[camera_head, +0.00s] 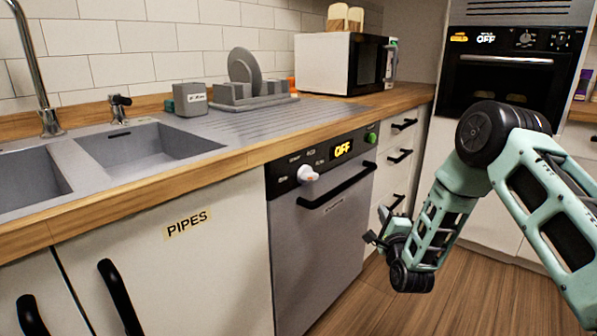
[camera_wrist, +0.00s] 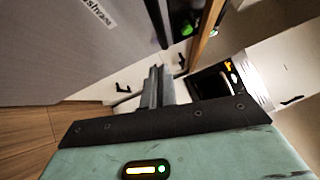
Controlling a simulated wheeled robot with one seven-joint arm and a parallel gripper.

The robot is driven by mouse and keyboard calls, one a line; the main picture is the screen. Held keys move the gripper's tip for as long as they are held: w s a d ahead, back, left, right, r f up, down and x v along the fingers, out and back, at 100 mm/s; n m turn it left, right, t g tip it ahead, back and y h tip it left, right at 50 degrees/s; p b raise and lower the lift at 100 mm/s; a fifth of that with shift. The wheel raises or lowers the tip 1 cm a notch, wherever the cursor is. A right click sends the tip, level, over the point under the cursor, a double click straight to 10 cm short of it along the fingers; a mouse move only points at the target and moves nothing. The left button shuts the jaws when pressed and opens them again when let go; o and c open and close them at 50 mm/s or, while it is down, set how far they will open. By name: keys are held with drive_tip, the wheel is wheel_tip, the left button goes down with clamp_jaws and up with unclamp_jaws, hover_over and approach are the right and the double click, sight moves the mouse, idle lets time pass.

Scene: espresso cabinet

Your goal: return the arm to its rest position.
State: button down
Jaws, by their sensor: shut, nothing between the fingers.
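My arm (camera_head: 490,150) reaches in from the right in the head view, bent downward at the elbow. My gripper (camera_head: 371,239) is at its lower end, in front of the dishwasher's right side and the drawers. In the wrist view the two fingers of my gripper (camera_wrist: 157,88) lie together, shut and empty. The dishwasher (camera_head: 318,225) has a closed door and an orange OFF display. No object is held.
A counter with a double sink (camera_head: 145,146) runs along the left. A dish rack (camera_head: 245,97) and a microwave (camera_head: 335,63) stand on it. Drawers (camera_head: 400,157) are closed. An oven (camera_head: 505,80) stands at the back right. The wooden floor (camera_head: 455,290) shows clear.

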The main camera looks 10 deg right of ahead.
drive_tip(key=s+a+r+n+g+y, duration=0.2)
drive_tip(key=a+n+g, duration=0.15)
drive_tip(key=a, duration=0.35)
drive_tip(key=s+a+r+n+g+y, duration=0.1)
drive_tip(key=a+r+n+g+y, duration=0.15)
drive_tip(key=a+n, duration=0.35)
drive_tip(key=s+a+r+n+g+y, duration=0.1)
drive_tip(key=s+a+n+g+y, duration=0.1)
drive_tip(key=s+a+n+g, duration=0.6)
drive_tip(key=s+r+n+g+h, duration=0.25)
drive_tip(key=s+n, duration=0.25)
drive_tip(key=s, duration=1.1)
drive_tip(key=s+r+n+g+h, duration=0.1)
drive_tip(key=s+n+g, duration=0.35)
drive_tip(key=s, duration=1.15)
wheel_tip(320, 180, up, 25)
drive_tip(key=s+d+n+t+p, duration=0.1)
drive_tip(key=s+p, duration=0.1)
drive_tip(key=p, duration=2.3)
drive_tip(key=shift+d+r+n+h, duration=0.15)
drive_tip(key=shift+d+n+h, duration=0.15)
drive_tip(key=shift+d, duration=0.1)
